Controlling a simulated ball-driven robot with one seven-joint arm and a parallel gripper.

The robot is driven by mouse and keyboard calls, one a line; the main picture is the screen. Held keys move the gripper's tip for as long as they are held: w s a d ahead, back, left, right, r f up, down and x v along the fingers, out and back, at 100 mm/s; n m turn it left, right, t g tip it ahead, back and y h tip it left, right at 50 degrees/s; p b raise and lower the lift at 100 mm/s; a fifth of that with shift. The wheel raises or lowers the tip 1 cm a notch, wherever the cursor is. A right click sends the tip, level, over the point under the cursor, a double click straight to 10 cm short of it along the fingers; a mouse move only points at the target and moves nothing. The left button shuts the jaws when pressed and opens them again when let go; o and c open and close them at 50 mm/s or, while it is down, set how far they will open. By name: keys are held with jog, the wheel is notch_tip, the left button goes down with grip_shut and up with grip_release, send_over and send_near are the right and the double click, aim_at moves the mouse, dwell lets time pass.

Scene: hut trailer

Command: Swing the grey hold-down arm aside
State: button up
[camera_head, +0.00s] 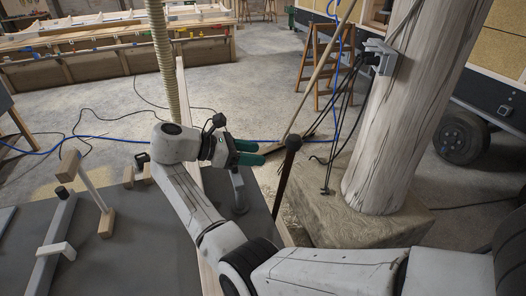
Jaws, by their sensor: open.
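My gripper (256,152) is in the middle of the picture, above the right edge of the dark grey bench. Its two teal-tipped fingers point right and are open, with nothing seen between them. A grey upright piece with a rounded foot (239,192) stands on the bench just below the fingers; it looks like the grey hold-down arm, partly hidden by my gripper. I cannot tell whether the fingers touch either one.
The bench (130,255) holds a grey bar with a black knob (57,230) and a white rod on wooden blocks (95,190) at left. A ribbed hose (165,60) hangs behind my gripper. A thick wooden post (410,110) stands at right, with dark cables beside it.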

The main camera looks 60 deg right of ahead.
jog(key=shift+s+a+r, duration=0.3)
jog(key=shift+s+r, duration=0.05)
jog(key=shift+s, duration=0.4)
jog(key=shift+s+a+r, duration=0.25)
jog(key=shift+s+r, duration=0.15)
jog(key=shift+s, duration=0.4)
jog(key=shift+s+a+r, duration=0.3)
jog(key=shift+s+r, duration=0.05)
jog(key=shift+s, duration=0.4)
